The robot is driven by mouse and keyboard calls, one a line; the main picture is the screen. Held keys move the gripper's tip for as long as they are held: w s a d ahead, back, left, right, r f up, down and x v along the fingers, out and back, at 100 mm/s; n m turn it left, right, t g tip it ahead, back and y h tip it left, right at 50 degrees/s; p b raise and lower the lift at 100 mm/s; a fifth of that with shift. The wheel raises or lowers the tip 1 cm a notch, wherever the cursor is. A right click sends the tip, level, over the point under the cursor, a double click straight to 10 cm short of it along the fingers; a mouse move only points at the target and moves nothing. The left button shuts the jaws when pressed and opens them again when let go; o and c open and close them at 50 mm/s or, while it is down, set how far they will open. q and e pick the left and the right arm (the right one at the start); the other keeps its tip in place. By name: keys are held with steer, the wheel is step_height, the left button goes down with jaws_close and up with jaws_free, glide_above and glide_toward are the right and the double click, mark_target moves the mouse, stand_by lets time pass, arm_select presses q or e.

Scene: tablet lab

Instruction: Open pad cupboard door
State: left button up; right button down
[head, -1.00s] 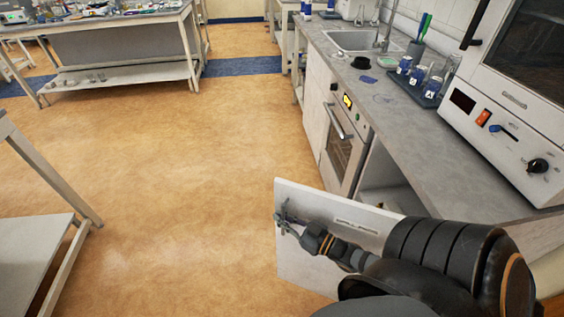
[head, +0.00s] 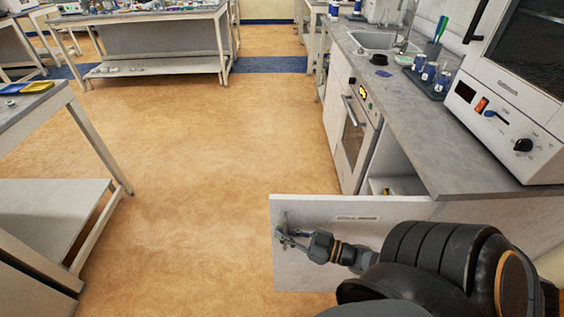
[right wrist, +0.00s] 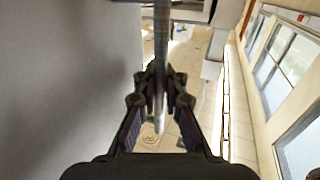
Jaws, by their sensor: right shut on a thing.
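The white pad cupboard door (head: 345,207) stands swung out from the counter front, with a small label near its top edge. Part of the cupboard's inside (head: 398,184) shows behind it. My right gripper (head: 284,238) is shut on the door's handle near the door's free edge. In the right wrist view the bar-shaped handle (right wrist: 161,60) runs between the fingers (right wrist: 160,100), and the door's grey-white face (right wrist: 65,80) fills the left side. My right arm hides the lower right part of the door. My left gripper is not in view.
The grey counter (head: 410,135) runs along the right, with an oven (head: 355,135) built in below and a white appliance (head: 510,120) on top. A table (head: 60,105) stands at the left. The tan floor (head: 200,180) between is clear.

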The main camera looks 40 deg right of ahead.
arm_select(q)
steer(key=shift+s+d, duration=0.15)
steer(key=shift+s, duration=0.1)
arm_select(e)
steer(key=shift+f, duration=0.1)
steer(key=c, duration=1.4)
jaws_free()
steer(key=shift+s+d, duration=0.2)
steer(key=shift+d, duration=0.05)
steer(key=shift+c, duration=0.2)
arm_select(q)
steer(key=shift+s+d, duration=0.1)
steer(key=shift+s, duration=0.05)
arm_select(e)
steer(key=shift+w+a, duration=0.1)
steer(key=v, duration=0.7)
steer(key=shift+s, duration=0.25)
